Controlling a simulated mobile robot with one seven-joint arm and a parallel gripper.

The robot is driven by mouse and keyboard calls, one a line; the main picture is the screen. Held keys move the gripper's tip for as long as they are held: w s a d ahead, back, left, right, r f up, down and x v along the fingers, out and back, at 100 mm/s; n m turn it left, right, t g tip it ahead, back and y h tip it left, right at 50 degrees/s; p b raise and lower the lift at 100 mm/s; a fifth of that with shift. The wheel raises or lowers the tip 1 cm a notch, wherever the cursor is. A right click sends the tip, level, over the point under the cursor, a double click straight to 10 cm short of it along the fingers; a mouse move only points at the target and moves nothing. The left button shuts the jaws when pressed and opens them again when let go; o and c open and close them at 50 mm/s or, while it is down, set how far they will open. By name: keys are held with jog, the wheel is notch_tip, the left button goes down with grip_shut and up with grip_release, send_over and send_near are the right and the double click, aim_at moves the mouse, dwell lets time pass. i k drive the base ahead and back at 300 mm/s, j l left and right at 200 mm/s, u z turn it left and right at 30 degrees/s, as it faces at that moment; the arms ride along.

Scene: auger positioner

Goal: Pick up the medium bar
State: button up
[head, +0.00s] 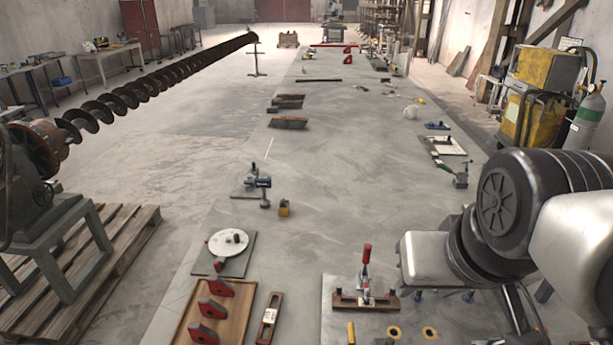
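Several dark bars lie along the left edge of the long grey table (330,180). The nearest bar (290,123) looks brownish, and two others lie just behind it, one (287,104) close to the other (290,97). A thin, longer dark bar (319,80) lies farther back. I cannot tell from their sizes which one is the medium bar. My arm fills the right side of the view, well nearer than the bars. My gripper cannot be made out.
A toggle clamp (366,275) stands at the table's near end, beside a wooden tray with red blocks (207,312) and a white disc (229,242). Tools line the right edge. A long auger (170,79) runs along the left. The table's middle is mostly clear.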

aim_at(269, 317)
jog(key=k+j+u, duration=0.1)
jog(key=j+u, duration=0.4)
jog(key=j, duration=0.15)
jog(key=i+j+z, duration=0.25)
jog(key=j+z, duration=0.25)
jog(key=j, duration=0.2)
jog(key=k, duration=0.35)
jog(key=i, duration=0.35)
